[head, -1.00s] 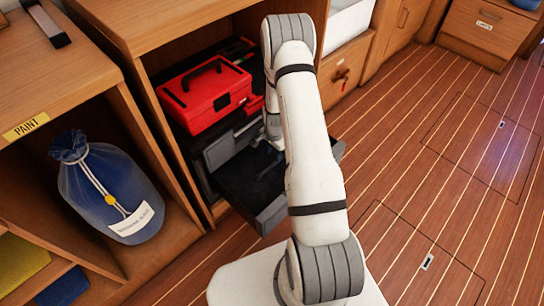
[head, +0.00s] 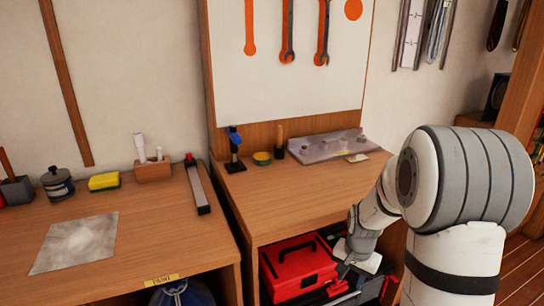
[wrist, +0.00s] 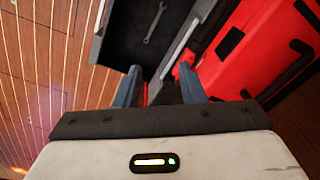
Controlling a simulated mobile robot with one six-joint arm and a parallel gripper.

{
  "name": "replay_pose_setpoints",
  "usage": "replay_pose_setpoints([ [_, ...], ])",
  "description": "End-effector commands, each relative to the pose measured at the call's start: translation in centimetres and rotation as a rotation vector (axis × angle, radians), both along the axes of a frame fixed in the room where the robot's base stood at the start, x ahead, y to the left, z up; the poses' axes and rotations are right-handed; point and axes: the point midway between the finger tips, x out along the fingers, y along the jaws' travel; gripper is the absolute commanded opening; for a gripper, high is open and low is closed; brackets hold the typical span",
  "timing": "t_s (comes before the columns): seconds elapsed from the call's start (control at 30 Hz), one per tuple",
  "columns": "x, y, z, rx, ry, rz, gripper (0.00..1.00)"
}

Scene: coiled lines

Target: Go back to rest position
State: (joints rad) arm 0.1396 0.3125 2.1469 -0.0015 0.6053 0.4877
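My gripper (wrist: 161,78) shows in the wrist view with its two blue-grey fingers apart and nothing between them. In the head view my arm stands at the right, bent down toward the lower shelf; the fingertips are too hidden there to make out. In the wrist view an open dark drawer (wrist: 128,38) lies beyond the fingers, with a small wrench (wrist: 154,22) in it. A red toolbox (wrist: 250,45) is to the right of the fingers. It also shows in the head view (head: 297,264), on the shelf under the bench.
The wooden workbench (head: 285,200) holds a grey holder block (head: 330,146) and a blue-topped tool (head: 234,140). The left bench carries a yellow sponge (head: 104,181), a jar (head: 57,183) and a metal bar (head: 197,186). Wrenches (head: 287,30) hang on the board. Wooden floor is clear at lower right.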

Motion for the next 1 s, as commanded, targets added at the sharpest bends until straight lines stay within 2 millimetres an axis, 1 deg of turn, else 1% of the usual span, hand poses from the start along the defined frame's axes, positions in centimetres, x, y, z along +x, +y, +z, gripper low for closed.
replay_pose_setpoints([
  [0.03,-1.1,0.7,4.5,-0.006,-0.018,0.046,0.36],
  [0.07,-1.8,1.0,6.2,-0.009,-0.024,0.073,0.36],
  [0.1,-2.7,1.5,8.4,-0.012,-0.032,0.11,0.36],
  [0.17,-4.2,2.1,11.5,-0.018,-0.043,0.166,0.36],
  [0.2,-5.3,2.5,13.5,-0.022,-0.052,0.203,0.36],
  [0.27,-6.9,3.2,16.3,-0.03,-0.064,0.258,0.36],
  [0.3,-8.0,3.5,18.1,-0.034,-0.071,0.295,0.36],
  [0.37,-9.8,4.1,20.8,-0.041,-0.083,0.349,0.36],
  [0.4,-10.9,4.4,22.4,-0.047,-0.091,0.386,0.36],
  [0.5,-13.8,5.1,25.8,-0.059,-0.108,0.471,0.36],
  [0.6,-16.1,5.6,28.1,-0.07,-0.122,0.543,0.36],
  [0.7,-17.8,5.9,29.5,-0.079,-0.132,0.592,0.36],
  [0.77,-18.4,6.0,29.9,-0.081,-0.134,0.607,0.36],
  [0.8,-18.7,6.0,30.1,-0.083,-0.135,0.615,0.39],
  [0.83,-18.9,6.0,30.1,-0.084,-0.135,0.62,0.41],
  [1.0,-19.0,6.0,30.0,-0.085,-0.136,0.627,0.41],
])
